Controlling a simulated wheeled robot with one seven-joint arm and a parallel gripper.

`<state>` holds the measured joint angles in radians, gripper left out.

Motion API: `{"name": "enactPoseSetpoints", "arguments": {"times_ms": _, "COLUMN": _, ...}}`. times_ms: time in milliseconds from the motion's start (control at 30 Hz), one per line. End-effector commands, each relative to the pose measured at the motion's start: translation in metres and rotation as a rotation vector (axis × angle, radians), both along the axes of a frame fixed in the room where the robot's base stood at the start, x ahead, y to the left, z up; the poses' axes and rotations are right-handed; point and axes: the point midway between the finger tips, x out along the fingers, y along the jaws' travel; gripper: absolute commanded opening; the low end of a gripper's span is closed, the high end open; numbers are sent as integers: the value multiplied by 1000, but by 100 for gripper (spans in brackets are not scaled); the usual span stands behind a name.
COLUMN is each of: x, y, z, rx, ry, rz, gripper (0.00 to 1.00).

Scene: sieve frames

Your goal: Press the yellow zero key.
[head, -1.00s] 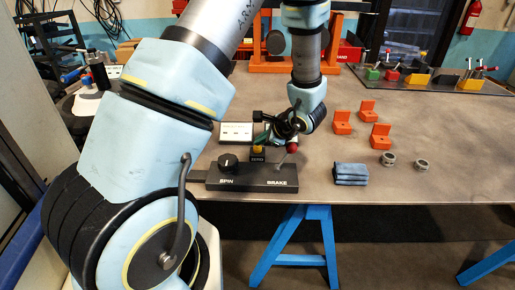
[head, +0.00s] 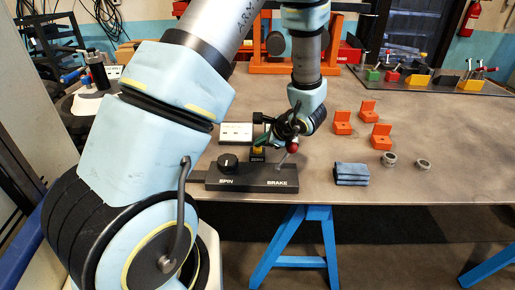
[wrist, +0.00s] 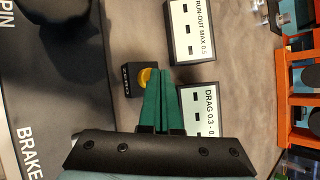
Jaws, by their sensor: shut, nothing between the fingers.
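The yellow zero key (head: 258,150) sits on a small black box labelled ZERO (head: 257,158), behind the SPIN/BRAKE panel. In the wrist view the round yellow key (wrist: 146,78) shows beside my green fingertips, which cover part of its edge. My gripper (wrist: 158,71) is shut and empty, its green fingers together. In the head view my gripper (head: 262,139) is just above and behind the key. I cannot tell whether the tips touch it or how large the gap is.
The black panel (head: 240,178) has a SPIN knob (head: 228,163) and a red-tipped brake lever (head: 292,147) close to my wrist.

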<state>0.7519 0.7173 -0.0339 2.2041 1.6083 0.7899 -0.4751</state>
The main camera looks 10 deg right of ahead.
Motion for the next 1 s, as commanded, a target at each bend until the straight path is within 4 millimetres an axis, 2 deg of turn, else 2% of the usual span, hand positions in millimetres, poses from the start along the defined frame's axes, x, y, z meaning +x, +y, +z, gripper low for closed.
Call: {"name": "enactPoseSetpoints", "arguments": {"times_ms": 1000, "x": -4, "y": 1, "z": -15, "rx": 6, "ry": 13, "rz": -4, "gripper": 0}}
